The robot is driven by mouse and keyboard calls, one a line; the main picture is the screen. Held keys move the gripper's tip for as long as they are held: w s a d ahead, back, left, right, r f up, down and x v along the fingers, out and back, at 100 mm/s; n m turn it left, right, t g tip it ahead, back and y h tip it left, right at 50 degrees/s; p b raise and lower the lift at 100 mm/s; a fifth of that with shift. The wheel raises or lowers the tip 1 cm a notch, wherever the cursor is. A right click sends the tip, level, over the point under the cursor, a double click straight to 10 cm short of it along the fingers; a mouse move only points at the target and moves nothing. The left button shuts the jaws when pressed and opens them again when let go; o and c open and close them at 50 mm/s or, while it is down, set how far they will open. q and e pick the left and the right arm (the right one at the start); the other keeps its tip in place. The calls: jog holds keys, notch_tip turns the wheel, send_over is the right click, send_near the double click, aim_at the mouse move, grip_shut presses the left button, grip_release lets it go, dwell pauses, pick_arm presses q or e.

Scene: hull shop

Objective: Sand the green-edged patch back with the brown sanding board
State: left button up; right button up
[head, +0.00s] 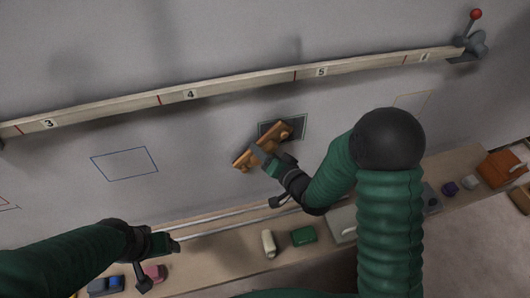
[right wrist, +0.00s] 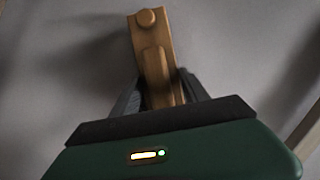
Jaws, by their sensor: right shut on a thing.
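The brown sanding board (head: 247,158) is a long wooden board with a raised grip and a round knob. My right gripper (head: 262,157) is shut on it and holds it slanted at the grey hull wall. In the right wrist view the board (right wrist: 153,55) stands between the two dark fingers (right wrist: 162,92). The dark patch with a dull greenish edge (head: 299,127) is on the wall; the board's upper right end covers part of it. I cannot tell whether the board touches the wall. My left gripper (head: 172,243) is low at the left, away from the board; its jaws are unclear.
A numbered batten (head: 230,84) crosses the wall above. A blue outline (head: 124,164) lies left, a pale one (head: 411,101) right. Below, a bench (head: 225,262) carries a white piece (head: 268,243), a green block (head: 303,235) and an orange box (head: 499,168).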

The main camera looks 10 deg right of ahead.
jog(key=shift+a, duration=0.1)
jog(key=shift+r, duration=0.15)
jog(key=shift+d, duration=0.4)
jog(key=shift+w+a, duration=0.1)
jog(key=shift+w, duration=0.3)
jog(key=shift+w, duration=0.5)
